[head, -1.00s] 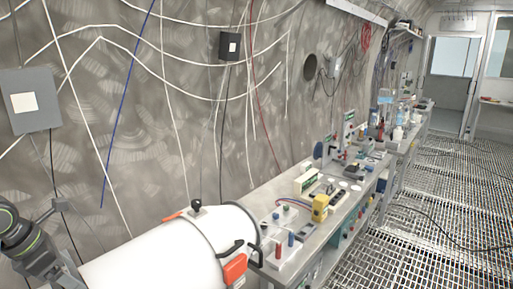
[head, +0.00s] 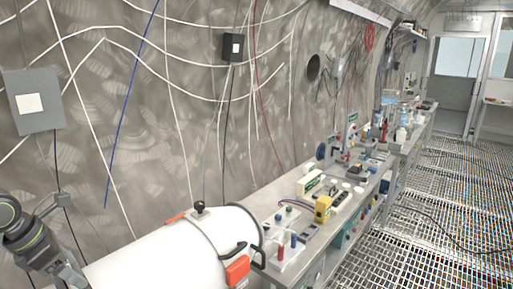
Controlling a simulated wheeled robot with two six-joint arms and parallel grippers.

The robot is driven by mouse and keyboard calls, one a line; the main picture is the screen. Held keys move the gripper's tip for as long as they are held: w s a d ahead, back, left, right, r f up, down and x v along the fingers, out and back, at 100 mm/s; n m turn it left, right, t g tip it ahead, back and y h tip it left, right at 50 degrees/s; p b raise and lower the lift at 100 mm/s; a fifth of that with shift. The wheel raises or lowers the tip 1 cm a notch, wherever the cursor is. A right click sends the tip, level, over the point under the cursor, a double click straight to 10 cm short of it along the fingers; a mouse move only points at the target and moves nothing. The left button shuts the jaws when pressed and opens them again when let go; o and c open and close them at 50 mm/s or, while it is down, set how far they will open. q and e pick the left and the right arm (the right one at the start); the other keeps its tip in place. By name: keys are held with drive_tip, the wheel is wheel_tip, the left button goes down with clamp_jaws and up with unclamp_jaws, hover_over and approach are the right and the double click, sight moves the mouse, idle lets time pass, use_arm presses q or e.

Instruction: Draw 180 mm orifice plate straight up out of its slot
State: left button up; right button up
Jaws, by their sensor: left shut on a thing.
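My left arm comes in at the lower left, dark grey with a green ring. My left gripper (head: 70,274) is at its lower end, by the bottom edge of the picture and beside a large white cylinder (head: 155,254). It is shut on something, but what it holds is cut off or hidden. I cannot make out the 180 mm orifice plate or its slot. My right gripper is not in view.
The white cylinder has a black knob (head: 199,207), black handles and an orange latch (head: 237,270). A long bench (head: 270,196) with tools and a yellow device (head: 323,209) runs along the cable-hung wall. The grated floor (head: 435,215) on the right is mostly clear, with a cable across it.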

use_arm(q)
drive_tip(key=shift+r+p, duration=1.1)
drive_tip(key=shift+r, duration=1.65)
drive_tip(key=shift+r+p, duration=1.9)
drive_tip(key=shift+r, duration=1.6)
wheel_tip(320, 180, up, 7)
drive_tip(key=p, duration=0.4)
